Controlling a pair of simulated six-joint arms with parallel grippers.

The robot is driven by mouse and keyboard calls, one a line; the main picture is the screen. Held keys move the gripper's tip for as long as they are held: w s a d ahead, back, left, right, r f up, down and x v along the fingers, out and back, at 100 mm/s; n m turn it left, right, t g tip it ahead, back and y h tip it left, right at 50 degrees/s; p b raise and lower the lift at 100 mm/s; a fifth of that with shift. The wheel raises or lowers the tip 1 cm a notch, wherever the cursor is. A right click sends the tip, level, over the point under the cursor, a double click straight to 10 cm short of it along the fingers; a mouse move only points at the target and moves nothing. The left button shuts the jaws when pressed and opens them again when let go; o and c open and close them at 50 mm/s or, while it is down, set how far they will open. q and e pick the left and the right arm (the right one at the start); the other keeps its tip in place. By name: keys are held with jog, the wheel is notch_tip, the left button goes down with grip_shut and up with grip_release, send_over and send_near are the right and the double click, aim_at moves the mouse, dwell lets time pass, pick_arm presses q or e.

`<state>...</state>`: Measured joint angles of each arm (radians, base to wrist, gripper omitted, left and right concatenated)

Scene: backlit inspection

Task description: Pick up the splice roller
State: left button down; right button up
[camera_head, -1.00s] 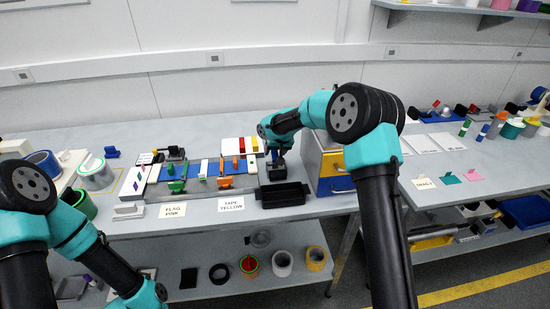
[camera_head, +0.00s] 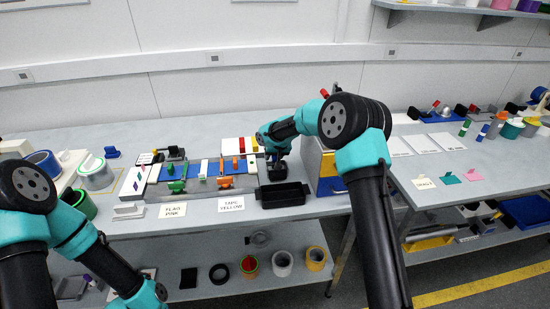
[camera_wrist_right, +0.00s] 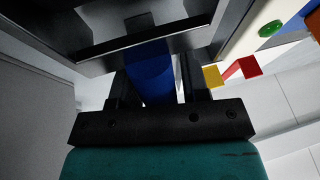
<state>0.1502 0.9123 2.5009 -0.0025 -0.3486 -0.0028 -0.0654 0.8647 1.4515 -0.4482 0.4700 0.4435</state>
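My right gripper (camera_wrist_right: 160,92) has one finger on each side of the blue part. A thin light gap shows by the right finger, so it looks open around it. In the head view my right gripper (camera_head: 275,158) points down at a small black block (camera_head: 277,174) behind the black tray, and hides the handle. My left arm is at the lower left; its gripper is not seen.
The black open tray (camera_head: 284,195) stands just in front. A yellow-and-blue drawer cabinet (camera_head: 330,172) is close on the right. A blue board with green and orange clips (camera_head: 205,170) lies left. Tape rolls (camera_head: 282,263) sit on the lower shelf.

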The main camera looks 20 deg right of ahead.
jog(key=c, duration=0.6)
jog(key=shift+c, duration=0.2)
notch_tip(320, 180, up, 10)
jog(key=shift+r, duration=0.1)
dwell(0.6)
